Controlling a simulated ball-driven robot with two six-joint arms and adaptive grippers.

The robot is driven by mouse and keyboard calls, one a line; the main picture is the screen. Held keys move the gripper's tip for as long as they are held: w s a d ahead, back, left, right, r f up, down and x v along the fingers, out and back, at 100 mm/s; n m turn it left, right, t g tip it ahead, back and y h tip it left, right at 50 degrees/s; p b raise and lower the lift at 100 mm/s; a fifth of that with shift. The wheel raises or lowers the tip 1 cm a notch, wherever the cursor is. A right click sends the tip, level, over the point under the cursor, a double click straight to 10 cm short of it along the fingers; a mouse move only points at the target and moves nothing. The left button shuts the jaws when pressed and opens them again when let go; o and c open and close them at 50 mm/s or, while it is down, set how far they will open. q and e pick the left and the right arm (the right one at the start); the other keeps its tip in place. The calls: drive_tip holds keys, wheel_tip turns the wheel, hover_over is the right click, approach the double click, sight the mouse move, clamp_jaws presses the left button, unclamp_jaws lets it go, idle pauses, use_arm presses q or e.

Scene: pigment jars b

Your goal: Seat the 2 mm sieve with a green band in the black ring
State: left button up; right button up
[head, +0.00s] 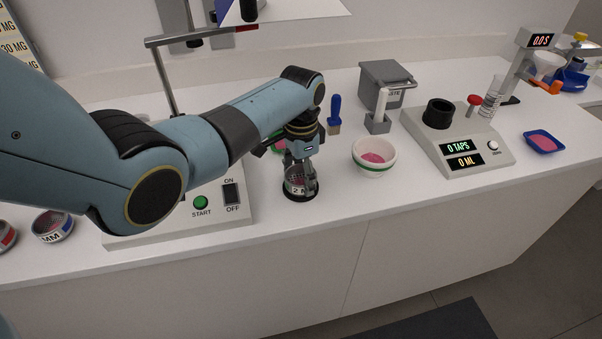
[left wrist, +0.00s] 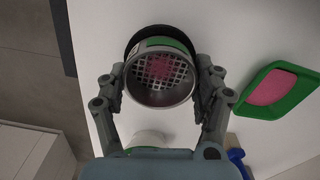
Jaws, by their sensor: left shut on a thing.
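The sieve (head: 294,184) is in my left gripper (head: 300,178), upright at the front of the worktop; part of a "2 M" label shows. In the left wrist view the sieve (left wrist: 158,90) shows its mesh, a green band on its far side and pink through the holes. The left fingers (left wrist: 163,95) are shut on its two sides. The black ring (head: 303,198) is directly under the sieve. In the left wrist view the ring (left wrist: 140,36) shows past the sieve's far edge; I cannot tell whether the sieve is inside it or just above. My right gripper is not in view.
A green tray of pink powder (left wrist: 276,88) is beside the gripper. A white bowl (head: 374,168) stands right of it, a blue brush (head: 335,115) behind. A switch box (head: 237,208) is close on the left. Another sieve (head: 53,228) stands far left.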

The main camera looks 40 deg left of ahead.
sight(301, 183)
use_arm(q)
drive_tip(key=shift+f, duration=0.15)
drive_tip(key=o, duration=1.3)
drive_tip(key=shift+o, duration=0.2)
wheel_tip(301, 183, up, 12)
